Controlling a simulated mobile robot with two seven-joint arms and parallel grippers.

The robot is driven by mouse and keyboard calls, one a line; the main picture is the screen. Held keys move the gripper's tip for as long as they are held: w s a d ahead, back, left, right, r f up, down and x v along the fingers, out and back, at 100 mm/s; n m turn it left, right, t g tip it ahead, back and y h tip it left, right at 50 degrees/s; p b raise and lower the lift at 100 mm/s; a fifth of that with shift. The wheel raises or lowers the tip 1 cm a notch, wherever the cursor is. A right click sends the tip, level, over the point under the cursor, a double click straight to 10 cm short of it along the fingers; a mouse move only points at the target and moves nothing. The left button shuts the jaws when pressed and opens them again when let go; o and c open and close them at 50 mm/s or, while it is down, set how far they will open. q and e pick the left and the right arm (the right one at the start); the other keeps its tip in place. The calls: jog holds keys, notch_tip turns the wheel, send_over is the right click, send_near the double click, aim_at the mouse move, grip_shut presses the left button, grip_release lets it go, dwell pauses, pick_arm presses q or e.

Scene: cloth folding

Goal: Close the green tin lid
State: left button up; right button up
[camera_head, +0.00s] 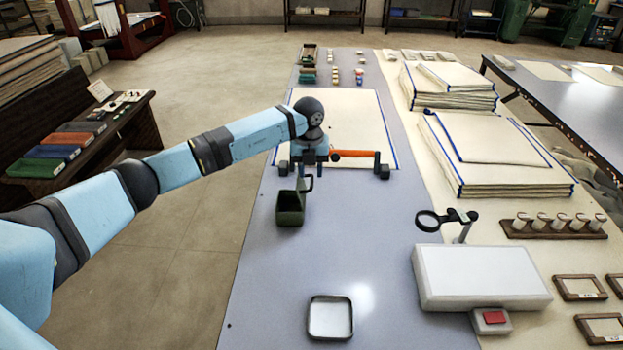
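A small dark green tin (289,217) stands on the grey-blue table in the middle of the head view. Its lid (305,185) stands raised at the tin's far right side, so the tin is open at the top. My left gripper (309,165) points down just behind the tin, close to the raised lid. Whether it touches the lid cannot be made out. Its fingers are small and dark against the things behind, so their opening is unclear. My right gripper is not in view.
An orange-handled roller (357,154) lies just right of my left gripper, on a blue-edged cloth (350,110). A shallow square tray (330,318) sits at the front. A white box (478,278) and a magnifier (441,219) stand at right. The table between tin and tray is clear.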

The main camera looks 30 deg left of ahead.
pick_arm(q)
jog(key=shift+f, duration=1.45)
jog(key=shift+d, duration=0.1)
jog(key=shift+c, duration=0.5)
grip_shut()
